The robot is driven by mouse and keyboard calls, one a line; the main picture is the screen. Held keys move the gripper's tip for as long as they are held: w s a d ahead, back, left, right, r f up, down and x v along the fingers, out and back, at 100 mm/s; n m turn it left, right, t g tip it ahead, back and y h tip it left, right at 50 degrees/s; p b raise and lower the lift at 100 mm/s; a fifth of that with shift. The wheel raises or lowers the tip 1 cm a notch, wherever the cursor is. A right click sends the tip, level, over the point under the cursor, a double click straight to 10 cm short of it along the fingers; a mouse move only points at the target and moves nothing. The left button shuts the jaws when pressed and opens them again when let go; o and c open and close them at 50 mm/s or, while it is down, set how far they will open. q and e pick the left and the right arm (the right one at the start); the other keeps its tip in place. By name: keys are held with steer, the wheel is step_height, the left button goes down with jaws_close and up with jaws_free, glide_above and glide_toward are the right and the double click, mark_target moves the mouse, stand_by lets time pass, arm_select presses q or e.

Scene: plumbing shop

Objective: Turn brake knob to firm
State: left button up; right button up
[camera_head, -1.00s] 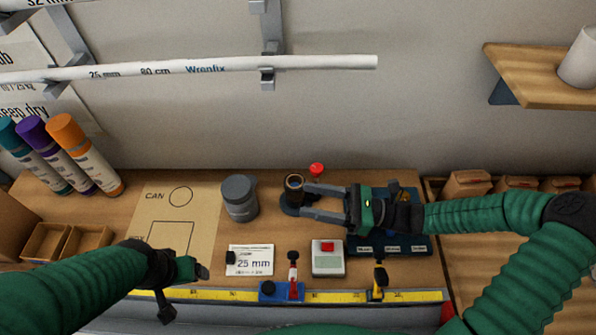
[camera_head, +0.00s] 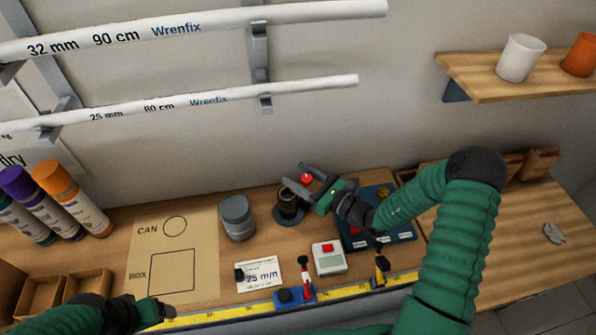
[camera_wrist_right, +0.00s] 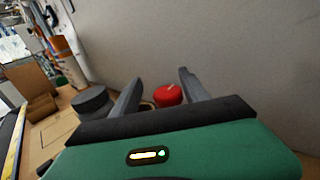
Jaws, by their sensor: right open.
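A round red knob (camera_head: 307,180) with a pale mark on top stands at the back of the bench, beside a dark cylindrical holder (camera_head: 288,204). I cannot read any firm marking. My right gripper (camera_head: 297,180) is open and empty, above the holder and close to the knob. In the right wrist view the red knob (camera_wrist_right: 168,95) shows between the two open fingers, beyond them; I see no contact. My left gripper (camera_head: 158,310) is low at the left near the bench's front edge, and its jaws are unclear.
A grey can (camera_head: 237,217) stands left of the holder. A grey box with a red button (camera_head: 328,258), a 25 mm card (camera_head: 258,274) and a blue tray (camera_head: 352,235) lie nearby. Yellow measuring tape (camera_head: 225,310) runs along the front. White pipes (camera_head: 180,102) hang on the wall behind.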

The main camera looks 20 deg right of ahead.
steer(key=shift+x, duration=0.95)
steer(key=shift+s+d+f, duration=0.1)
steer(key=shift+s+d, duration=0.05)
steer(key=shift+d, duration=0.45)
steer(key=shift+s+d+f, duration=0.1)
steer(key=shift+d, duration=0.5)
steer(key=c, duration=0.4)
steer(key=shift+c, duration=1)
steer(key=shift+a+r, duration=0.25)
steer(key=shift+a, duration=0.65)
jaws_close()
arm_select(q)
steer(key=shift+d+r, duration=0.15)
steer(key=shift+d, duration=0.05)
arm_select(e)
steer(key=shift+w+d, duration=0.1)
steer(key=shift+d, duration=0.25)
arm_select(q)
steer(key=shift+a, duration=0.15)
arm_select(e)
steer(key=shift+r, duration=0.1)
